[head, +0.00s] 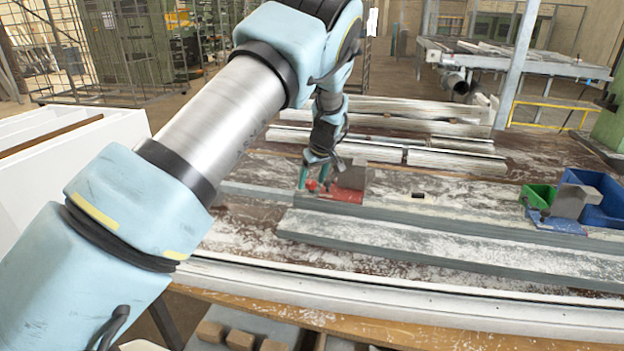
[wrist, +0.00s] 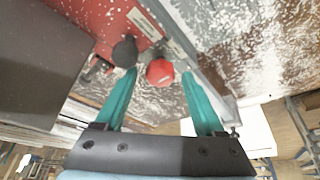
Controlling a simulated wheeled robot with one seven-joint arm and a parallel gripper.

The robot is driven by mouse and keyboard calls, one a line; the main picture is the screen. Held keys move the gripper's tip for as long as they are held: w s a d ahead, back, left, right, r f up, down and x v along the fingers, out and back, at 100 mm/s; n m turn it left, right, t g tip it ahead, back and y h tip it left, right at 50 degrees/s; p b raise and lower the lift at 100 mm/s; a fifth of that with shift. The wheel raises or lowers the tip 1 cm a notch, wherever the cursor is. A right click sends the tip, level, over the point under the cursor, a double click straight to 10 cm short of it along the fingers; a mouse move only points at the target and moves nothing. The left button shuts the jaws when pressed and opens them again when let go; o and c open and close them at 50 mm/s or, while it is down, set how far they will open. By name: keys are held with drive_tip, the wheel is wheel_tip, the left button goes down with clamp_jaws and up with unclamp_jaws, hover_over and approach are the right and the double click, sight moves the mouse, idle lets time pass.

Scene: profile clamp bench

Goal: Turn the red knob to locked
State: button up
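The red knob (wrist: 160,72) is small and faceted. In the wrist view it shows between the tips of my gripper's two teal fingers (wrist: 159,74). A gap shows on each side of the knob, so my gripper is open and not closed on it. In the head view the red knob (head: 312,186) is small, beside my gripper (head: 314,179) at the left end of the red clamp (head: 346,194). The red clamp base (wrist: 100,18) also fills the upper left of the wrist view. I cannot read the knob's setting.
A dark round knob (wrist: 124,52) sits just left of the red knob, close to my left finger. A grey block (head: 352,174) stands on the red clamp. A blue clamp with a green part (head: 538,194) is far right. Long profiles (head: 420,258) lie across the bench.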

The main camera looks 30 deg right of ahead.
clamp_jaws()
idle(0.3)
drive_tip(key=shift+b, duration=0.35)
drive_tip(key=m+b, duration=0.1)
drive_tip(key=b, duration=0.1)
drive_tip(key=m+h+b, duration=0.1)
drive_tip(key=m, duration=0.1)
drive_tip(key=shift+w+a+f+m+h+b, duration=0.1)
drive_tip(key=shift+a+f+m+h+b, duration=0.1)
drive_tip(key=shift+m+h+b, duration=0.15)
drive_tip(key=m+h+b, duration=0.1)
drive_tip(key=m+b, duration=0.2)
drive_tip(key=m, duration=0.1)
drive_tip(key=shift+a+r+m+g, duration=0.1)
drive_tip(key=shift+m+g, duration=0.15)
drive_tip(key=shift+g, duration=0.15)
drive_tip(key=m+g+h, duration=0.1)
drive_tip(key=m, duration=0.1)
drive_tip(key=m+b, duration=0.1)
drive_tip(key=m, duration=0.2)
drive_tip(key=shift+w+r+g+h, duration=0.1)
drive_tip(key=shift+w+g+h, duration=0.05)
drive_tip(key=shift+g+h, duration=0.25)
drive_tip(key=m, duration=0.2)
drive_tip(key=m+g, duration=0.1)
drive_tip(key=m, duration=0.1)
drive_tip(key=shift+m+g, duration=0.3)
